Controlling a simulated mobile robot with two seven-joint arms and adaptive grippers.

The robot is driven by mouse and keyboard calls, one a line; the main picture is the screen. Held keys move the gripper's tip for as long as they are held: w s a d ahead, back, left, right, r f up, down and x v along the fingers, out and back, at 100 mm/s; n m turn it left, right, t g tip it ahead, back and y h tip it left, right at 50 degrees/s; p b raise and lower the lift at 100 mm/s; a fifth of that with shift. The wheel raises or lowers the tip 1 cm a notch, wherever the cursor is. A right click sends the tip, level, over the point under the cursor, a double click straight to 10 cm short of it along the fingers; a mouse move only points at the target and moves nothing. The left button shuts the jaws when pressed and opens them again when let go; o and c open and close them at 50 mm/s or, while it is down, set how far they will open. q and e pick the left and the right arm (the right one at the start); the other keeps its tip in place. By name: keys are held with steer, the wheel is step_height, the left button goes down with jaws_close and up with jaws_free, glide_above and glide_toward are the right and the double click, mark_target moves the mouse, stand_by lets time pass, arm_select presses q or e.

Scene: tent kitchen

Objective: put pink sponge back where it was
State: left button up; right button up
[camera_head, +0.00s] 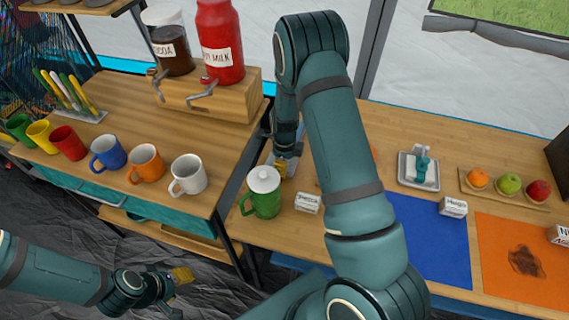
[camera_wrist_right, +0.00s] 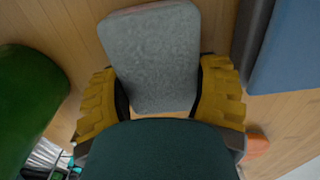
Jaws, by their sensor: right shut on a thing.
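My right gripper (camera_head: 287,165) is over the wooden counter, behind the green lidded mug. The right wrist view shows its yellow fingers (camera_wrist_right: 160,100) shut on the sides of a sponge (camera_wrist_right: 152,60). The sponge's broad grey face is towards the camera, with a thin pinkish edge at its far end. In the head view the gripper and arm mostly hide the sponge. I cannot tell whether it touches the counter. My left gripper (camera_head: 177,291) is at the lower left, open and empty, away from the counter.
The green mug with white lid (camera_head: 263,192) stands close to the right gripper, beside a small labelled box (camera_head: 307,203). A tray (camera_head: 418,170), fruit board (camera_head: 505,188), blue mat (camera_head: 430,240) and orange mat (camera_head: 500,285) lie right. Several mugs line the left shelf (camera_head: 125,150).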

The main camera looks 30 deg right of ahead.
steer(key=shift+f, duration=0.2)
steer(key=o, duration=1)
steer(key=shift+r, duration=0.3)
step_height(320, 180, up, 12)
steer(key=p, duration=0.3)
steer(key=shift+f, duration=0.15)
